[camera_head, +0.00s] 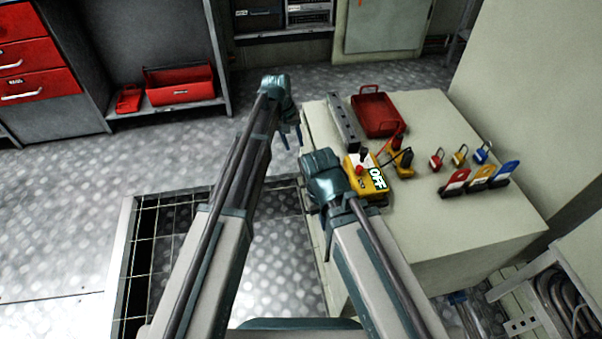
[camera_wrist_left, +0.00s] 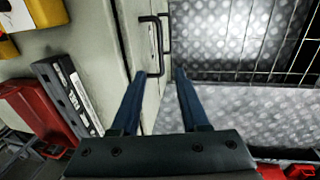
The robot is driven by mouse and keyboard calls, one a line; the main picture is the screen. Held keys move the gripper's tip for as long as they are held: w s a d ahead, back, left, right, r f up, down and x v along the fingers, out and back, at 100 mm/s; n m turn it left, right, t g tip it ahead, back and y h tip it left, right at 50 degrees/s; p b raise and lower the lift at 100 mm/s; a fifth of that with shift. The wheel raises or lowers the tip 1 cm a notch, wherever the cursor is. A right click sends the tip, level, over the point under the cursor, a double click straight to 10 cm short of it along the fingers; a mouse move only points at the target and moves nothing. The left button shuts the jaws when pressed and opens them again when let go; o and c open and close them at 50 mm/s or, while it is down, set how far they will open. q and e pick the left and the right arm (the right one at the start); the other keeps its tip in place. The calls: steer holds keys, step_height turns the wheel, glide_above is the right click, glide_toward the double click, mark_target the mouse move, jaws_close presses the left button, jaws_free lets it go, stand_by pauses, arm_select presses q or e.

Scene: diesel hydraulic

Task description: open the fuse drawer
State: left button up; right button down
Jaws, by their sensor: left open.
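A cream cabinet (camera_head: 440,225) stands right of centre in the head view. In the left wrist view, a black bracket-shaped handle (camera_wrist_left: 152,17) sits on a pale front panel (camera_wrist_left: 121,32) of this cabinet. My left gripper (camera_head: 292,137) is open beside the cabinet's left side, with its fingers pointing down. In the wrist view my left fingertips (camera_wrist_left: 160,72) lie either side of the handle's near end. I cannot tell whether they touch it. No drawer label is readable on that panel. My right gripper (camera_head: 325,178) is at the cabinet's left edge; its fingers are hidden.
On the cabinet top are a red tray (camera_head: 381,112), a grey slotted bar (camera_head: 342,124), a yellow OFF box (camera_head: 368,178) and several padlocks and tags. Red drawers (camera_head: 32,54) stand far left. Floor grating (camera_head: 170,230) lies left of the cabinet.

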mark_target(302, 171)
arm_select(q)
steer(key=shift+f, duration=0.1)
steer(key=f+b, duration=0.4)
steer(key=d+f+b, duration=0.1)
steer(key=f+b, duration=0.4)
steer(key=d+f+b, duration=0.1)
steer(key=f+b, duration=0.3)
steer(key=shift+w+d+f+b, duration=0.2)
steer(key=shift+w+d+b, duration=0.05)
steer(key=shift+b, duration=0.05)
jaws_close()
stand_by(1.2)
